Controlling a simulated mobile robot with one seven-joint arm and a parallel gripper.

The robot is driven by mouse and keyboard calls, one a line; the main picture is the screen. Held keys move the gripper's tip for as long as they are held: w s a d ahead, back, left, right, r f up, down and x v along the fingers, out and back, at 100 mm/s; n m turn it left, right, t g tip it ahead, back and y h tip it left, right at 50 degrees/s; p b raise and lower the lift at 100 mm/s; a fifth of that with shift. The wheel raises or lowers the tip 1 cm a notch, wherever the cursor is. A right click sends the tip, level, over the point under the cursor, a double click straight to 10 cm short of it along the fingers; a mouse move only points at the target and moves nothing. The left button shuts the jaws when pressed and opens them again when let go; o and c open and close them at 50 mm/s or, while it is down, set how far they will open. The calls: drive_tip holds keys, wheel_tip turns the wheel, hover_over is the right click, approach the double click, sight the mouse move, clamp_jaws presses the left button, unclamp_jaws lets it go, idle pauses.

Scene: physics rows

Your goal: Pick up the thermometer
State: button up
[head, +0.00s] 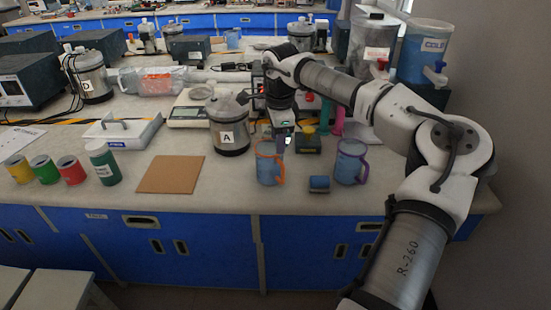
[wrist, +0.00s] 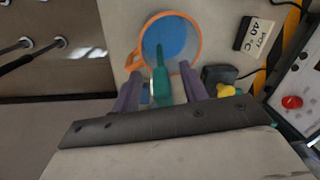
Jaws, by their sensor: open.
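My gripper (head: 284,138) hangs low over the bench, just behind the orange-rimmed mug (head: 268,166). In the wrist view its two purple fingers (wrist: 159,71) are apart. A slender teal thing (wrist: 162,82) shows between them, with its narrow end across the blue inside of the orange-rimmed mug (wrist: 188,48). It may be the thermometer, but I cannot tell for certain. I cannot tell whether the fingers touch it. In the head view the gripper hides most of that spot.
A blue mug (head: 349,163) and a small blue block (head: 319,184) stand to the right. A dark box with a yellow top (head: 308,142) is close by. Pot A (head: 228,137) stands left of the gripper. The brown board (head: 171,175) is bare.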

drive_tip(key=shift+f, duration=0.25)
clamp_jaws()
drive_tip(key=shift+r, duration=0.15)
